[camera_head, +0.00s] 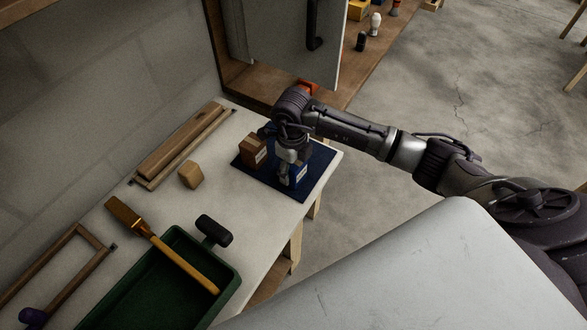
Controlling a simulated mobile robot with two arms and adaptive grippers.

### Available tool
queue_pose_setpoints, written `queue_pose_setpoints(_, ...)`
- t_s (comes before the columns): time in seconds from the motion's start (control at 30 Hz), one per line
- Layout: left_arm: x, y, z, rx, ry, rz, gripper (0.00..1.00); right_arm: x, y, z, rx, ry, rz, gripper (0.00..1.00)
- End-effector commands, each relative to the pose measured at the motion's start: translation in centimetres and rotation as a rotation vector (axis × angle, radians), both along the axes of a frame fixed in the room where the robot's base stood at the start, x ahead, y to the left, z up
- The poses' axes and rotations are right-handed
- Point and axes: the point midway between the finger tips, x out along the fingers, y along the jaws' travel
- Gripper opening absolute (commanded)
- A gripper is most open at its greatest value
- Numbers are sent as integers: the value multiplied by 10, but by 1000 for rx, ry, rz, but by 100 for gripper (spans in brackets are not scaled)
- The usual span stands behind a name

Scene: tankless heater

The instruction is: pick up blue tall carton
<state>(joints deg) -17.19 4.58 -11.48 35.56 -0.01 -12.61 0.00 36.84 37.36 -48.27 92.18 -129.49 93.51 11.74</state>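The blue tall carton (301,174) with a white label stands on the dark blue mat (311,184) on the workbench, mostly hidden by my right gripper. My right arm comes in from the right, and its gripper (286,177) points down at the carton, overlapping it in the picture. The fingers are small and dark, so I cannot tell whether they are open beside the carton or shut on it. My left gripper is not in view.
A brown box (254,150) stands on the mat close left of my gripper. A wooden block (191,175) and wood strips (180,145) lie further left. A green tray (160,290) with a brush (125,215) is in front. A cabinet door (285,40) stands behind.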

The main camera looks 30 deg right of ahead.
Motion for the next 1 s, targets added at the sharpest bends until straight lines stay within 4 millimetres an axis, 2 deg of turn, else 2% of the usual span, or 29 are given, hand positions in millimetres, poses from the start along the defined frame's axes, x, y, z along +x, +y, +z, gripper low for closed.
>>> queue_pose_setpoints(0.03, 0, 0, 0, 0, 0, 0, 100, 0, 0, 0, 0, 0, 0, 40)
queue_pose_setpoints(0.13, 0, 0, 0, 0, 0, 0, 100, 0, 0, 0, 0, 0, 0, 23)
queue_pose_setpoints(0.53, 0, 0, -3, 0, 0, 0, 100, 1, 0, 7, 1, -2, 1, 23)
queue_pose_setpoints(0.67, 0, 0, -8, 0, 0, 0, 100, 1, 0, 22, 0, -4, 1, 23)
queue_pose_setpoints(0.77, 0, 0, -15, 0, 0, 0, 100, 2, 0, 41, 0, -8, 1, 23)
queue_pose_setpoints(1.0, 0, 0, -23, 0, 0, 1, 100, -46, -11, 67, -2, -3, 2, 23)
